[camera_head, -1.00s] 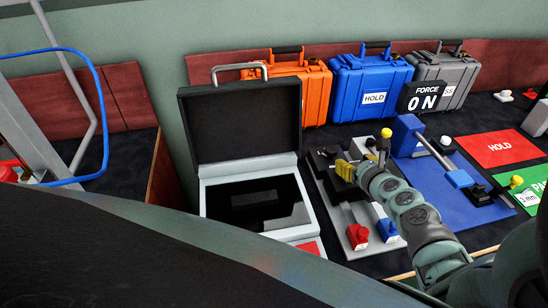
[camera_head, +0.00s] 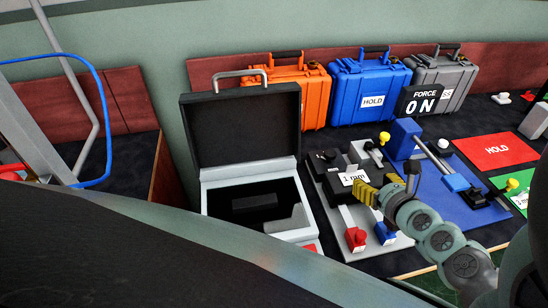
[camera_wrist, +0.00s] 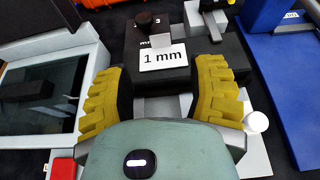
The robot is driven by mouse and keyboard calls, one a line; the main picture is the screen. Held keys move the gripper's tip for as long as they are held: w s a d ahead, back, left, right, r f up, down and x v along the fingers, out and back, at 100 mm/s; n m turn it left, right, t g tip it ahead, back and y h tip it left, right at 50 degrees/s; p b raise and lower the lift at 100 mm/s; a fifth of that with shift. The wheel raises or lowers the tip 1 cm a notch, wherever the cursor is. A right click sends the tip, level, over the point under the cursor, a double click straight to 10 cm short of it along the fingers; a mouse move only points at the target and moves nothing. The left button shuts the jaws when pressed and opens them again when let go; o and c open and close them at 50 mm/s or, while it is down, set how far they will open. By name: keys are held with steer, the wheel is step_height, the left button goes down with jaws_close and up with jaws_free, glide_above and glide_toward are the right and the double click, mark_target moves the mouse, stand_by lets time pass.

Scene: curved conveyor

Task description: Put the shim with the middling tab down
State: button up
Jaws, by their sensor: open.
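My gripper (camera_head: 367,193) has yellow ribbed fingers; it is open and empty, over the grey fixture (camera_head: 328,200). In the wrist view the fingers (camera_wrist: 162,95) are spread wide on either side of a grey strip. Just beyond them is a black block (camera_wrist: 180,77) with a white "1 mm" label (camera_wrist: 163,57); the label also shows in the head view (camera_head: 352,178). A black knob (camera_wrist: 144,22) stands behind it. I cannot clearly tell a shim or its tab apart from the fixture parts.
An open case (camera_head: 215,185) with a dark interior stands left of the fixture. Red (camera_head: 356,238) and blue (camera_head: 386,232) knobs are at the fixture's front. A blue plate (camera_head: 430,202), a red HOLD pad (camera_head: 490,148) and a green pad (camera_head: 520,180) lie to the right.

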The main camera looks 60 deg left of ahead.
steer(key=shift+v, duration=0.8)
